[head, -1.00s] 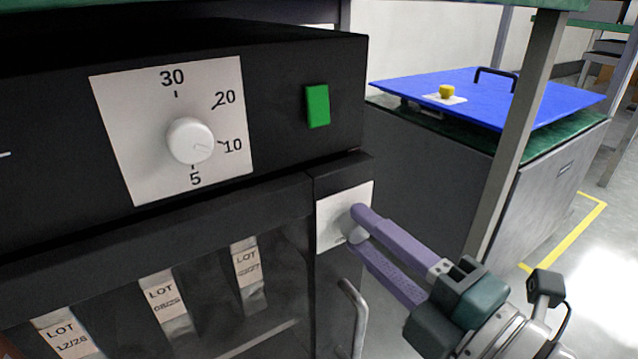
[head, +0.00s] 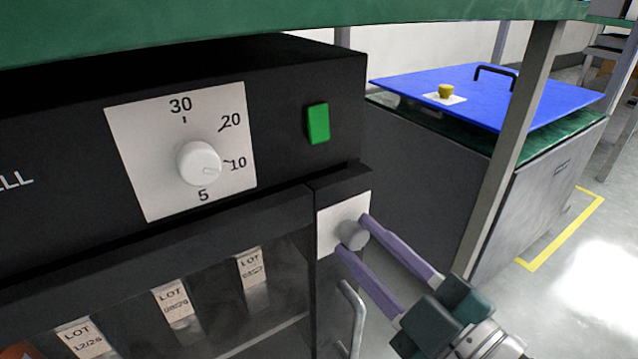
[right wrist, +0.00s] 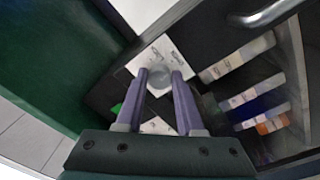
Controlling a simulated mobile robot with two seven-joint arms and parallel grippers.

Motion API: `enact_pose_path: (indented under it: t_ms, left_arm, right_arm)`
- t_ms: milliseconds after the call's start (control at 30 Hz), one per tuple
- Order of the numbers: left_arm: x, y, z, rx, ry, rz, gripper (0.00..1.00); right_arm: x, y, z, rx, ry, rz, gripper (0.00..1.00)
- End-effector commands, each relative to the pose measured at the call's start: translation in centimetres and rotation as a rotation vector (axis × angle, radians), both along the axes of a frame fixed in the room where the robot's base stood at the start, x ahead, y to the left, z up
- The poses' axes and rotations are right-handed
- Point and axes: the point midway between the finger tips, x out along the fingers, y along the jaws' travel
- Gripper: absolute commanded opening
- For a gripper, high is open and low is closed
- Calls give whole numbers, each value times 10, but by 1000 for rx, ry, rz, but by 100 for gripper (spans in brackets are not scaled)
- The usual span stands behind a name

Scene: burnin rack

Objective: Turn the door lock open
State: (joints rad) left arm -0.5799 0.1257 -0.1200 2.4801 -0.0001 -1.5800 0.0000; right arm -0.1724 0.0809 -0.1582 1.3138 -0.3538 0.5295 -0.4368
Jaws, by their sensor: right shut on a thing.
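The door lock is a round grey knob (head: 353,235) on a white plate (head: 329,234) at the right front of the black rack unit. My right gripper (head: 354,232) has its two purple fingers on either side of the knob and is shut on it. In the right wrist view the lock knob (right wrist: 159,80) shows between the fingertips (right wrist: 160,76). The door's bar handle (head: 352,318) is just below the lock. My left gripper is not in view.
A white timer dial (head: 199,163) and a green switch (head: 318,123) are on the panel above. Lot-labelled pieces (head: 174,304) stand behind the door window. A grey post (head: 507,150) and a blue-lidded chest (head: 420,85) are to the right.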

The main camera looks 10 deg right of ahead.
Motion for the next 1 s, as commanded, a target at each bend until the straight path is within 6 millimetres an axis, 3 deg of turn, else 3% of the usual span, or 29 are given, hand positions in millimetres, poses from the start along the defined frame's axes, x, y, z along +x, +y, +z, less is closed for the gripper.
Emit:
enact_pose_path:
  t_ms: [600,633,867,1000]
  left_arm:
    - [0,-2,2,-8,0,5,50]
    - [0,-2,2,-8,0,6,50]
    - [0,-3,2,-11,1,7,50]
    - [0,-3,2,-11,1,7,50]
  right_arm:
    - [0,0,1,37,11,0,0]
    - [0,0,1,37,11,0,40]
    - [0,0,0,35,11,1,66]
    - [0,0,0,35,12,0,67]
